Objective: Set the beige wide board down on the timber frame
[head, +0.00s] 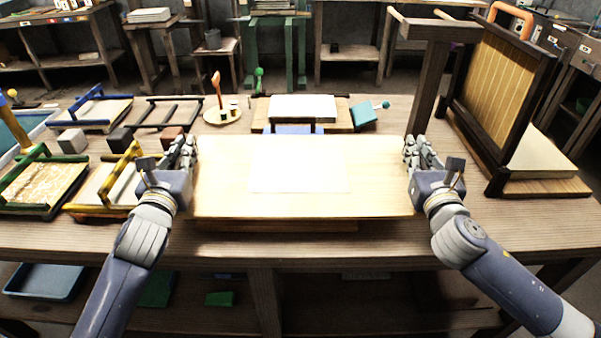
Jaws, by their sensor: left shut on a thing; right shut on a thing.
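The beige wide board (225,190) is level over the front middle of the workbench, with a pale rectangular sheet (298,172) lying flat on it. My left gripper (188,152) is shut on the board's left edge. My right gripper (411,152) is shut on its right edge. A wooden edge (275,226) shows just below the board's front; I cannot tell whether it belongs to the timber frame or whether the board touches it. The board hides most of what lies beneath.
Small coloured frames, including a yellow-handled one (122,172), and small blocks crowd the bench's left. A white stack (303,107) stands behind the board. At right are a wooden post (428,90) and an upright dark-framed panel (500,85). The bench's front strip (370,238) is clear.

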